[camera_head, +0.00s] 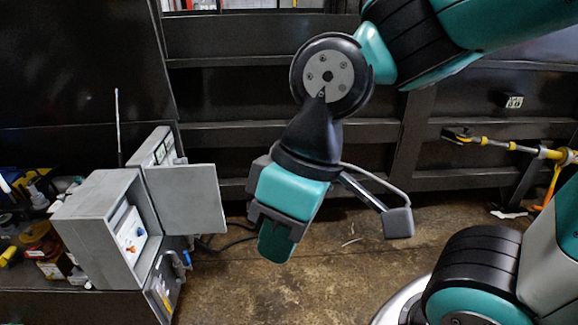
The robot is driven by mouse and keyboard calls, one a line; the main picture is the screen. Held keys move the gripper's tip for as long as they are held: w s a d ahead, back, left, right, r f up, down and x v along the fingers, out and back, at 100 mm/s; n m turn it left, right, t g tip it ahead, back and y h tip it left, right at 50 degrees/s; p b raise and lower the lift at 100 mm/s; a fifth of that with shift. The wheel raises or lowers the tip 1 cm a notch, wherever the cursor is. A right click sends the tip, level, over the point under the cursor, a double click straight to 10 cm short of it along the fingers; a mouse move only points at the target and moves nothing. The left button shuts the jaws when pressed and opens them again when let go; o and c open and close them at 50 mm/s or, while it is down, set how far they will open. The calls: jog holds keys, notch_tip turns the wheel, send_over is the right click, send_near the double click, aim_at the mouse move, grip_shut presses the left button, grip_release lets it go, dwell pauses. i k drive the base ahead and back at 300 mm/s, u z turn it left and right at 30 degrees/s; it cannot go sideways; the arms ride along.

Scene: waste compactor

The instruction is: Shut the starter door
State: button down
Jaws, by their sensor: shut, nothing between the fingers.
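The starter box is a grey cabinet (97,223) at the left, with its front facing right and orange and blue controls inside. Its grey starter door (186,198) stands open, swung out from the far edge of the box and reaching to the right. My gripper (276,244) points downward to the right of the door, apart from it. Its fingers are shut and hold nothing. The hinge line is only partly visible.
A thin antenna (118,128) rises behind the box. A blue valve or connector (187,258) and a dark cable sit below the door. Tools and small items (40,235) lie left of the box. A dark ribbed steel wall (250,85) stands behind. Concrete floor (240,290) is open below.

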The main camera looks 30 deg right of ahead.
aim_at(187, 200)
jog(key=z, duration=1.05)
jog(key=i, duration=0.85)
jog(key=u, duration=0.95)
jog(key=i, duration=0.7)
jog(key=u, duration=0.85)
